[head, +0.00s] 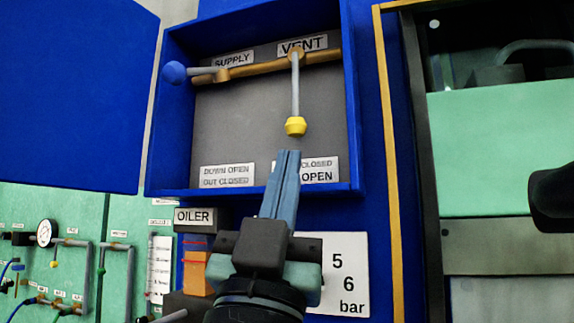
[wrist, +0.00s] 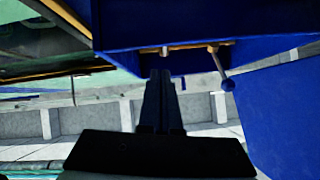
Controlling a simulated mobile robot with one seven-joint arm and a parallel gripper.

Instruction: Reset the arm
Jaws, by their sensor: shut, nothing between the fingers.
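My gripper (head: 288,155) is shut with nothing between its blue fingers. In the head view it points up in front of the lower edge of an open blue valve box, over part of the lower right label. In the wrist view my gripper (wrist: 160,75) shows below the box (wrist: 200,22). The VENT lever (head: 296,88), grey with a yellow knob, hangs straight down; its knob is a little above my fingertips, apart from them in the picture. The SUPPLY lever (head: 197,72) points left with a blue knob, which also shows in the wrist view (wrist: 228,85).
The box's blue door (head: 75,90) stands open at the left. An OILER unit (head: 196,250) and a "5 6 bar" sign (head: 347,272) sit below the box. A green panel with gauges and pipes (head: 75,270) is at lower left. A dark-framed press (head: 500,150) stands at right.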

